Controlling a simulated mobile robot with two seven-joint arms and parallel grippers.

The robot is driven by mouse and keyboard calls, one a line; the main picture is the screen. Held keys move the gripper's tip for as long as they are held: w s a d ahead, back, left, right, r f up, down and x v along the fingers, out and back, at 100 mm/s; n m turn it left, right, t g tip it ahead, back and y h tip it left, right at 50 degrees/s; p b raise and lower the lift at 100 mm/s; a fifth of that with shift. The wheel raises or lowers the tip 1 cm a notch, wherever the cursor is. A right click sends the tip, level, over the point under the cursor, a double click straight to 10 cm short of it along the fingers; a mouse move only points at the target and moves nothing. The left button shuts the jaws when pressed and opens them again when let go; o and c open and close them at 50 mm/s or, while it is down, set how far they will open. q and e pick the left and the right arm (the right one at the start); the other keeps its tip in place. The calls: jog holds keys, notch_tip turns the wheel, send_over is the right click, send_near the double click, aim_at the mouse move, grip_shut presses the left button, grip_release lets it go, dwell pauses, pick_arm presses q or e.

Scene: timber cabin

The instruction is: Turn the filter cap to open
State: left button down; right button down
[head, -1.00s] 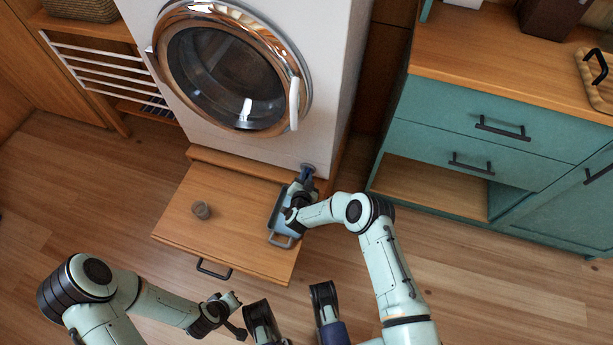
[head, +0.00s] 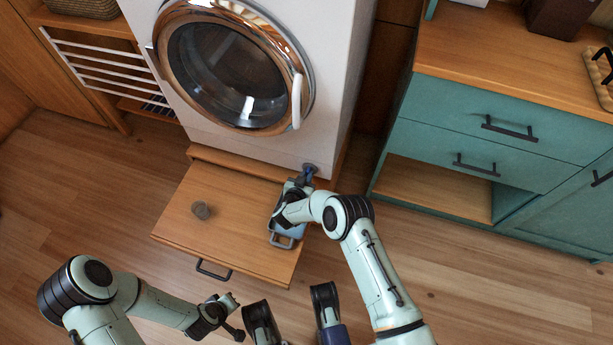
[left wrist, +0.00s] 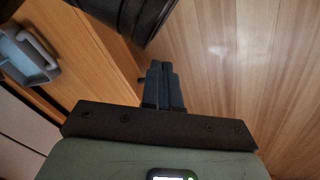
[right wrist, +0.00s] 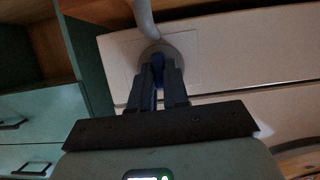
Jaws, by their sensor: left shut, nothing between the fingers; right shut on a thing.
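The filter cap (right wrist: 178,48) is a grey disc with a blue grip at the lower right of the white washing machine (head: 345,60). In the head view the cap (head: 310,170) shows just beyond my right gripper (head: 306,176). In the right wrist view my right gripper (right wrist: 161,72) is shut on the blue grip, with a finger on each side. How far the cap is turned I cannot tell. My left gripper (head: 238,331) is shut and empty, low in front of the pull-out shelf; its closed fingers (left wrist: 163,70) show in the left wrist view.
A grey hose (right wrist: 143,18) passes close to the cap. Teal drawers (head: 470,130) stand at right.

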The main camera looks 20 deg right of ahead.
aim_at(307, 174)
jog(key=shift+f, duration=0.1)
jog(key=c, duration=1.4)
grip_release()
jog(key=shift+a, duration=0.1)
